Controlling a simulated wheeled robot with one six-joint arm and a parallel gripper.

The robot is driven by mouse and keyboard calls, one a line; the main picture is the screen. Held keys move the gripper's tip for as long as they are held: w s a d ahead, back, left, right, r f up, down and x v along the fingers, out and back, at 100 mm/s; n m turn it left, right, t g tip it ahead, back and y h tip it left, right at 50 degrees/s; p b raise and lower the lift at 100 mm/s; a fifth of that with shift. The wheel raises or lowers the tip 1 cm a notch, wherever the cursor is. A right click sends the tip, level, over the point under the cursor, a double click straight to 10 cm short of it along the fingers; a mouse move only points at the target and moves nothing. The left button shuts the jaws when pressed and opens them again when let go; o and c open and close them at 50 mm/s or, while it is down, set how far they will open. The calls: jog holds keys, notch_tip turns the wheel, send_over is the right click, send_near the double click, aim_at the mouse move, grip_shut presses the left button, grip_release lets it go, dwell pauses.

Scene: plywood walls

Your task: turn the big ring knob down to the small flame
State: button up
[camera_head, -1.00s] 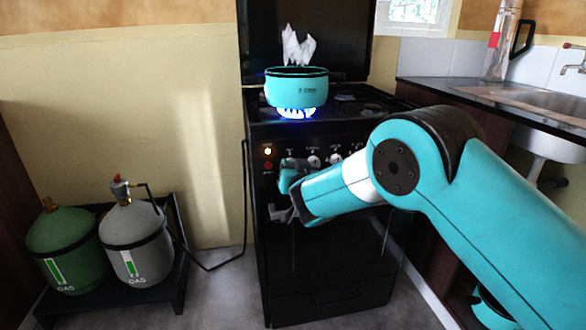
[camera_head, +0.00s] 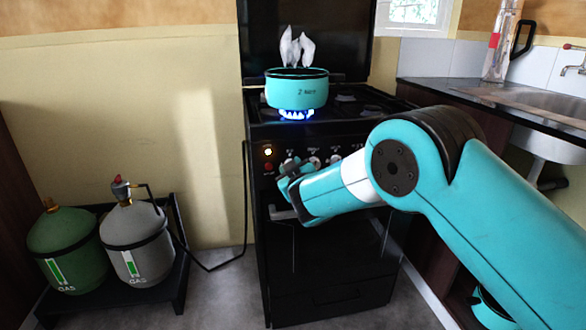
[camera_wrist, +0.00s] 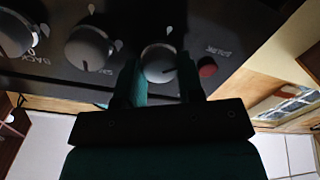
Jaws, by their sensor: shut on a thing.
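My gripper (camera_wrist: 160,78) is shut on the knob (camera_wrist: 158,63) beside the red spark button (camera_wrist: 207,68); one finger lies on each side of it. The held knob's label is hidden. In the head view my gripper (camera_head: 287,175) is at the left of the stove's front panel. The blue flame (camera_head: 296,114) burns under a teal pot (camera_head: 297,92) on the left burner. White steam rises from the pot.
Other knobs (camera_wrist: 90,47) stand in a row beside the held one. The oven handle (camera_head: 281,214) runs below the panel. Two gas bottles (camera_head: 136,246) stand on a black rack at left. A counter with a sink (camera_head: 545,103) is at right.

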jog(key=shift+a+n+h+p, duration=0.15)
jog(key=shift+n+p, duration=0.4)
jog(key=shift+n, duration=1.85)
jog(key=shift+d+n+h+p, duration=0.15)
jog(key=shift+n+p, duration=0.4)
jog(key=shift+n, duration=1.85)
jog(key=shift+a, duration=0.1)
jog(key=o, duration=0.9)
jog(key=shift+s, duration=0.15)
jog(key=b+v, duration=0.2)
jog(key=v, duration=1.5)
jog(key=shift+s, duration=0.1)
